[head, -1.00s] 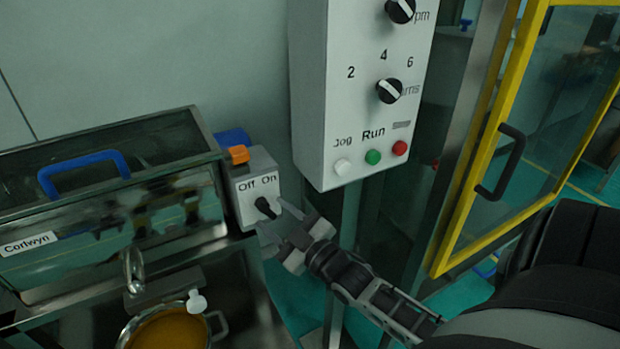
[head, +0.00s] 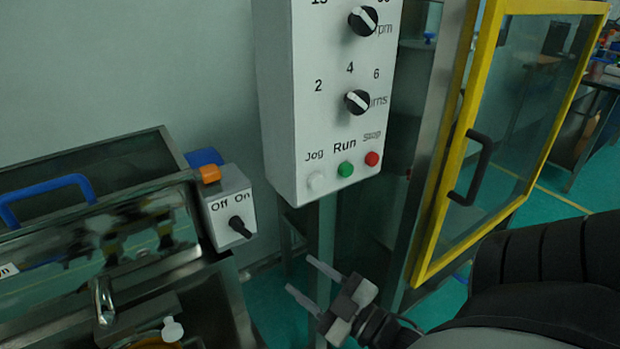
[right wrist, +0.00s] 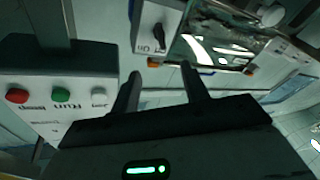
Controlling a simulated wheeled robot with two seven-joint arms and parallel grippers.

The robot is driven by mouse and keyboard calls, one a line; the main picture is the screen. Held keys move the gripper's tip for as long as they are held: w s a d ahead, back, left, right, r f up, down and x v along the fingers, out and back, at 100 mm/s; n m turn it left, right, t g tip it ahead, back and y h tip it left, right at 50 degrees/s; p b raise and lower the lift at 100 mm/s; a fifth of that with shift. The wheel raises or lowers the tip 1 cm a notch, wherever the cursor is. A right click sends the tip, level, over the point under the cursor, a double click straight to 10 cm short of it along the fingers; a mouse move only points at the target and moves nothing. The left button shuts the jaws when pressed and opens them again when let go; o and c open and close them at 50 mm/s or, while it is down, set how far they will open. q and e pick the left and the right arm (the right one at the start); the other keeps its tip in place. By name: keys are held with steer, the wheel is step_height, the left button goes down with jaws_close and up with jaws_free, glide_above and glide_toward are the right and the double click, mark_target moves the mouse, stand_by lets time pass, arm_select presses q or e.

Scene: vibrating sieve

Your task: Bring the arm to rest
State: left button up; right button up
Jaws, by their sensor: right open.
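My right gripper (head: 315,281) is open and empty in the head view, below the tall control box and to the right of the Off/On switch box (head: 222,200). Its two fingers are apart and point up and left. They also show in the right wrist view (right wrist: 160,85), with nothing between them. The black switch knob (head: 240,227) is tilted, and the gripper is clear of it. The knob also shows in the right wrist view (right wrist: 159,36). My left gripper is not in view.
The white control box (head: 318,120) with knobs and Jog, Run and Stop buttons hangs above my gripper. A yellow-framed glass door (head: 455,160) stands at the right. A steel machine with a blue handle (head: 45,195) is at the left. Teal floor shows below.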

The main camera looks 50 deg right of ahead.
stand_by(0.3)
steer(key=s+a+f+m+g+y, duration=0.1)
steer(key=a+f+g, duration=0.3)
steer(key=a, duration=0.4)
steer(key=s+a+f+m+g, duration=0.1)
steer(key=a+f+m+g, duration=0.2)
steer(key=a+f+g, duration=0.2)
steer(key=a+f, duration=0.2)
steer(key=a, duration=0.2)
steer(key=shift+f+m+y, duration=0.25)
steer(key=shift+m+y, duration=0.05)
steer(key=shift+y, duration=0.1)
steer(key=shift+s, duration=0.1)
steer(key=shift+d, duration=0.15)
steer(key=shift+s+d, duration=0.15)
